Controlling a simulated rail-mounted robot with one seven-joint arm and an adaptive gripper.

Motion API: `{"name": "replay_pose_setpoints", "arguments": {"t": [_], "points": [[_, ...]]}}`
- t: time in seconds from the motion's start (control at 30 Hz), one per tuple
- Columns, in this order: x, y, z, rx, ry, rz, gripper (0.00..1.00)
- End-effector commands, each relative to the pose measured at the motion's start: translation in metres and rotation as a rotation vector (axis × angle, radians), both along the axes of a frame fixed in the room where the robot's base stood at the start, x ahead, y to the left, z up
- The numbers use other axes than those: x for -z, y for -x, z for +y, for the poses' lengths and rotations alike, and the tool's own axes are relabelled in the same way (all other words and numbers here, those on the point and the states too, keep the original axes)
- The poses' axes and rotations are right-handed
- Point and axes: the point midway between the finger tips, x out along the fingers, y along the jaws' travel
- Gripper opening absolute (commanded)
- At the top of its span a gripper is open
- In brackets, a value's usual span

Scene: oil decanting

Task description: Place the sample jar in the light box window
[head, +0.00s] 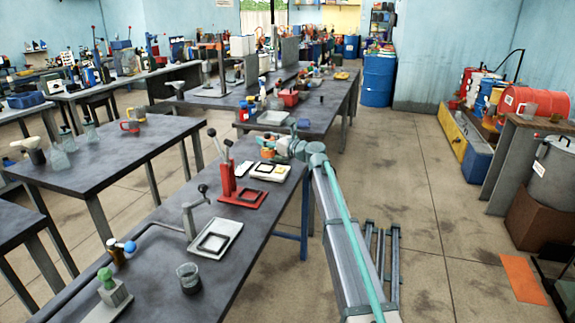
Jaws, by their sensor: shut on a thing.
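My gripper (274,147) is small in the head view, at the end of my arm above the far part of the near bench. It is shut on a small orange-brown thing (267,153), which looks like the sample jar; its outline is partly hidden by the fingers. Just below and in front is a flat white unit (284,176) with a dark-framed, pale window, which looks like the light box. The jar appears above or beside the far side of this unit. I cannot tell the gap between them.
The near bench (160,268) also holds a red press-like stand (228,180), a grey stand with a square frame (216,239) and a beaker of dark liquid (190,280). A white tray (273,118) sits on the bench behind.

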Motion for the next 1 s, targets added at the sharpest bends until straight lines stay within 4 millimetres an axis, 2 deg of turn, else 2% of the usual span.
{"name": "replay_pose_setpoints", "arguments": {"t": [0.17, 0.47, 0.6, 0.7, 1.0], "points": [[0.010, -0.029, 0.009, -0.003, -0.001, 0.001, 0.11], [0.040, -0.095, 0.024, -0.003, -0.001, 0.002, 0.11], [0.066, -0.111, 0.028, -0.003, -0.002, 0.002, 0.11], [0.078, -0.120, 0.030, -0.002, -0.001, 0.001, 0.11], [0.094, -0.131, 0.033, -0.002, -0.001, 0.000, 0.11]]}}
